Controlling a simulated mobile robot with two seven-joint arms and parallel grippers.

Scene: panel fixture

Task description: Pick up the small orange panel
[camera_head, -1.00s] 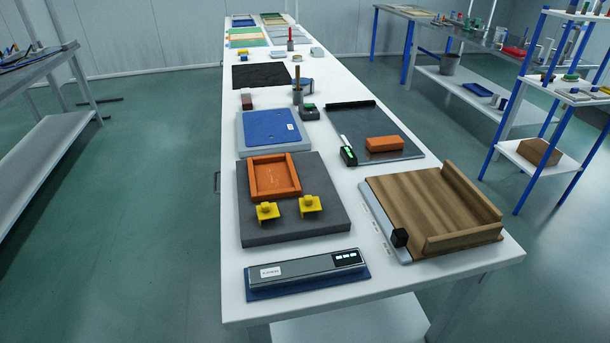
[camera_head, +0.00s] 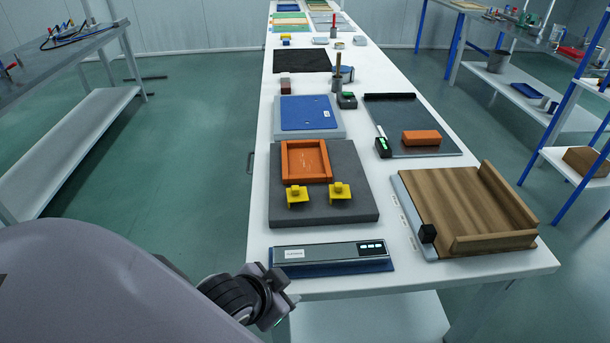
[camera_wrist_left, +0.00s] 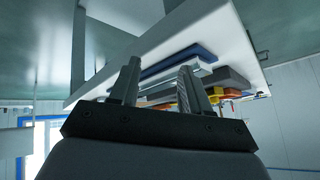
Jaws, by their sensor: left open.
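A flat orange panel (camera_head: 305,162) with a raised orange rim lies on the dark grey fixture slab (camera_head: 345,208); I cannot tell whether rim and panel are one piece. A thicker orange block (camera_head: 421,138) lies apart on a dark mat to the right. My left gripper (camera_head: 278,297) is at the near left table corner, below and well short of the orange panel. In the left wrist view it (camera_wrist_left: 158,82) is open and empty, its two fingers apart, with the table tilted beyond. The right gripper does not show.
Two yellow clips (camera_head: 298,197) stand at the panel's near edge. A grey device (camera_head: 330,252) on a blue base lies between my left gripper and the slab. A wooden tray (camera_head: 460,208) is at right; a blue panel (camera_head: 309,112) lies behind the orange one.

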